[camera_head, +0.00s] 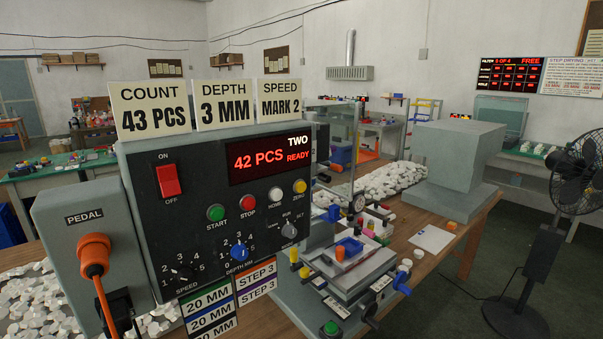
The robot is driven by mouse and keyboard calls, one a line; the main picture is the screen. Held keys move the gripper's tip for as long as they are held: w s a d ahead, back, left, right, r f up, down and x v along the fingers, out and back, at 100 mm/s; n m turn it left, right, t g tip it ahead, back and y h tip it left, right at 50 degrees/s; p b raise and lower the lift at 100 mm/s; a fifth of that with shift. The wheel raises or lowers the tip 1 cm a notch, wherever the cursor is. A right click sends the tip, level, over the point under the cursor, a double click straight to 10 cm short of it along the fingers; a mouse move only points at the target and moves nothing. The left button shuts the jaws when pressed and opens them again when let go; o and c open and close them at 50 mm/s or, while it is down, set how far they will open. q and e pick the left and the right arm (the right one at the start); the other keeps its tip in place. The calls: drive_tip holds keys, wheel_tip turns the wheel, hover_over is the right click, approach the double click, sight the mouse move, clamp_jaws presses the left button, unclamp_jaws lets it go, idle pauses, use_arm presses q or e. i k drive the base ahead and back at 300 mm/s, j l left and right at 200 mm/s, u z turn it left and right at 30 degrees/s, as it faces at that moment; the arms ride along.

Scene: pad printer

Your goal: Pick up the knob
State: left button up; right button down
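The control box (215,160) of the pad printer fills the left and middle of the view. Three rotary knobs are on its front: a black speed knob (184,271), a blue depth knob (239,252) and a dark grey knob (289,230) at the right. Each appears seated on the panel. A blue knob (402,282) also shows on the side of the printer's worktable. I cannot tell which knob the task means. Neither of my grippers is in view.
An orange pedal plug (95,252) with its cable sticks out at the left. The printer's worktable (352,270) is crowded with small coloured parts. White pieces (395,178) are heaped behind it. A black fan (573,180) stands at the right; some bench (455,220) is bare.

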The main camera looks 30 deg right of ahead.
sight(408, 263)
drive_tip(key=z, duration=0.45)
drive_tip(key=l+z, duration=0.1)
drive_tip(key=z, duration=0.85)
drive_tip(key=l+z, duration=0.1)
drive_tip(key=z, duration=0.35)
drive_tip(key=i+l+u, duration=0.25)
drive_tip(key=i+l, duration=0.3)
drive_tip(key=i+l+u, duration=0.15)
drive_tip(key=i+l, duration=0.15)
drive_tip(key=i+l+u, duration=0.1)
drive_tip(key=i+l, duration=0.15)
drive_tip(key=l, duration=0.15)
drive_tip(key=i+l+u, duration=0.25)
drive_tip(key=i+l, duration=0.2)
drive_tip(key=l, duration=0.3)
drive_tip(key=i+l+u, duration=0.15)
drive_tip(key=l, duration=0.25)
